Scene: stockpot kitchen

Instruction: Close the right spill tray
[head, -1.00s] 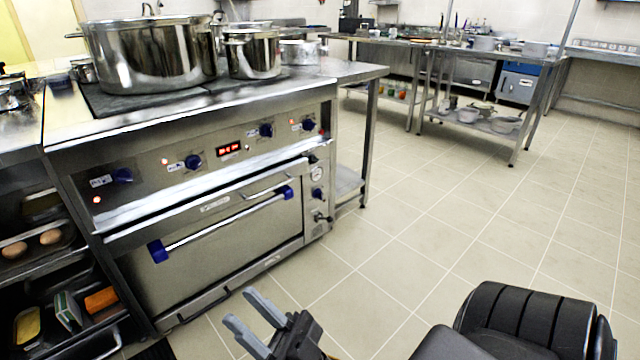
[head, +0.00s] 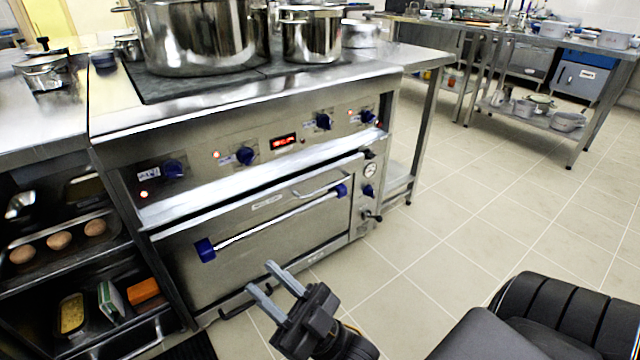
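The steel oven range (head: 270,240) stands ahead. A low strip with dark handles runs along its base under the oven door. The left handle (head: 243,300) shows clearly. The right spill tray (head: 318,257) appears to be at the right part of this strip, small and close behind my gripper in the picture; I cannot tell how far it stands out. My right gripper (head: 262,277) is open and empty, its two grey fingers apart in front of the range's base. It looks clear of the range. My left gripper is not in view.
Large pots (head: 200,40) stand on the range top. An open rack at left holds eggs on a tray (head: 70,245) and food boxes. A steel table (head: 590,50) stands at the back right. The tiled floor (head: 450,230) to the right is clear.

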